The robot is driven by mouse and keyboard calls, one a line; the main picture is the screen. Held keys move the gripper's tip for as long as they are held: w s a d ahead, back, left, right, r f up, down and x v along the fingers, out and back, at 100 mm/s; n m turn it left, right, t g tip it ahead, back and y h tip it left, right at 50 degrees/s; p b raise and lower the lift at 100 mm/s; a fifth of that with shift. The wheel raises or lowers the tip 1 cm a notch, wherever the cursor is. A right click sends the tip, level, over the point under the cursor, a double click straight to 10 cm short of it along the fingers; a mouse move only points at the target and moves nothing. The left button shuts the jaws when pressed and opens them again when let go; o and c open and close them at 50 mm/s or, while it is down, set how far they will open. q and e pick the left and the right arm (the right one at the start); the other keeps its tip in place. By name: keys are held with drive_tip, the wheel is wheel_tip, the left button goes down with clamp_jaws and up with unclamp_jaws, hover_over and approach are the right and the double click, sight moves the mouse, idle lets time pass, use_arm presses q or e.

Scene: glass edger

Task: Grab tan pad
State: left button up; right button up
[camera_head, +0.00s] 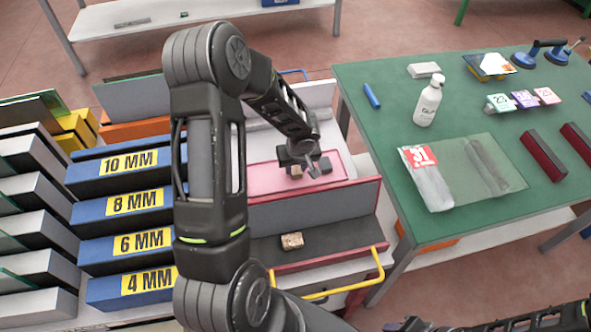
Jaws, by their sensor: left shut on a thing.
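My left gripper (306,168) is over the pink-lined tray (262,176) in the middle of the view. It is shut on a small tan pad (296,171), which shows at its fingertips and is partly hidden by them. I cannot tell whether the pad touches the tray floor. A second, speckled tan block (292,241) lies in the grey-floored, red-edged tray nearer to me. Part of my right arm shows at the bottom right edge; its gripper (408,325) is cut off, so its jaws cannot be read.
A green table (440,218) stands at the right with a white bottle (428,101), a blue marker (371,96), a glass sheet (475,168) and dark red blocks (543,156). Blue bins with thickness labels (135,203) fill the left. A yellow handle (335,290) sticks out in front.

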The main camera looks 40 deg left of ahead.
sight(296, 169)
use_arm(q)
clamp_jaws()
wheel_tip(296, 169, up, 10)
idle(0.6)
idle(0.4)
